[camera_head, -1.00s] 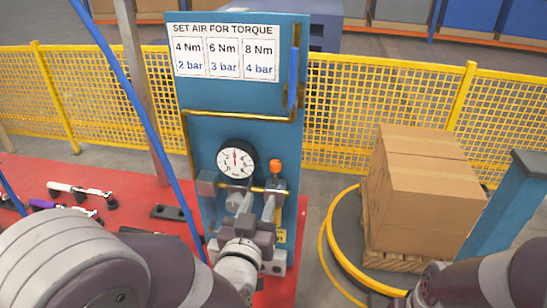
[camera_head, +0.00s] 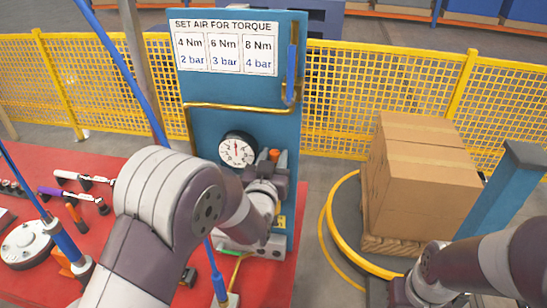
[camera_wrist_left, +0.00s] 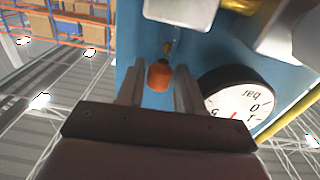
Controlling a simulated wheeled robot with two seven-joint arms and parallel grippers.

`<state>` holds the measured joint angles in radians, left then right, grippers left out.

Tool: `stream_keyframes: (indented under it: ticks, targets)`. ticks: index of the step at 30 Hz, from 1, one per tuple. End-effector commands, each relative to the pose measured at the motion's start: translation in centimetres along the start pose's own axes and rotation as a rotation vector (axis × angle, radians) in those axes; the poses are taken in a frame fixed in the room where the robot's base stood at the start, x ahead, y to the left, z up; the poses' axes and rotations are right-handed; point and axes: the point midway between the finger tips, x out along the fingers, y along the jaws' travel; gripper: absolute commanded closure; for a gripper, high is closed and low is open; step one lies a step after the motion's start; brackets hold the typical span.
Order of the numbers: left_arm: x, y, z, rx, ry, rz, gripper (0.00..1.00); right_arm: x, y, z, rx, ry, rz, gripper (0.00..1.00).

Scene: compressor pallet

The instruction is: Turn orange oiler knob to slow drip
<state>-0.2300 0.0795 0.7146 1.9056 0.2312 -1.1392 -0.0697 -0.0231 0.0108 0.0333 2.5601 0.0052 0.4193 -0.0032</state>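The orange oiler knob (camera_head: 274,155) is a small cap on the blue panel (camera_head: 215,125), just right of the pressure gauge (camera_head: 238,150). In the left wrist view, which appears upside down, the knob (camera_wrist_left: 160,75) shows between the two fingers of my left gripper (camera_wrist_left: 160,82). The fingers are apart, with a gap visible on each side of the knob. In the head view my left wrist hides the fingers and much of the valve assembly below the knob. My right gripper is outside the frames; only my right arm shows at lower right.
A red table (camera_head: 130,150) at left carries tools and a round flange (camera_head: 27,243). Stacked cardboard boxes (camera_head: 420,190) stand on a pallet at right. A yellow mesh fence (camera_head: 390,80) runs behind. Blue hose and brass pipe (camera_head: 245,108) lie close to the panel.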

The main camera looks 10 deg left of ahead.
Motion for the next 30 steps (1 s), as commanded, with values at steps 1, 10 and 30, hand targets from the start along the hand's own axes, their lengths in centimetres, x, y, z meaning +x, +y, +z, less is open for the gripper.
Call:
stream_keyframes:
  ticks: [1, 10, 30]
  targets:
    - [0.0, 0.0, 0.0, 0.0, 0.0, 0.0, 0.77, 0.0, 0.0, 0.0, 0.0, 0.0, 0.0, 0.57]
    - [0.1, -0.2, 0.3, -0.003, 0.003, 0.044, 1.0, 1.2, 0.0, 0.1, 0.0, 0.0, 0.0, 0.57]
    - [0.0, -0.2, -0.1, -0.001, -0.002, 0.134, 0.64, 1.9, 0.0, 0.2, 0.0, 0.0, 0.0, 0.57]
